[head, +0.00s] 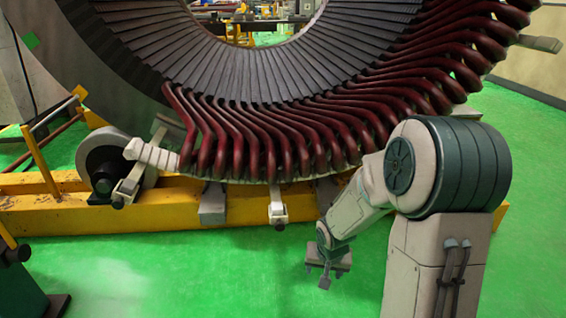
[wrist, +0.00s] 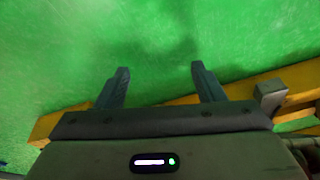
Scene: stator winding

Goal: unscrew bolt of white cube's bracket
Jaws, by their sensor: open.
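My gripper (head: 325,280) hangs low over the green floor, in front of the yellow beam and right of the brackets in the head view. In the wrist view my gripper (wrist: 160,78) has its two fingers wide apart, with only green floor between them. A pale bracket (head: 277,200) with a small light block (head: 279,215) at its end sticks out under the coils. Another pale bracket (head: 131,184) is at the left, by a grey roller. A grey block (wrist: 271,96) shows right of the fingers in the wrist view. I cannot make out a bolt or tell which bracket is the white cube's.
The big stator (head: 270,75) with dark red coils (head: 300,140) stands above the yellow beam (head: 170,217). A grey roller (head: 100,158) is at the left. The green floor (head: 200,270) before the beam is mostly clear.

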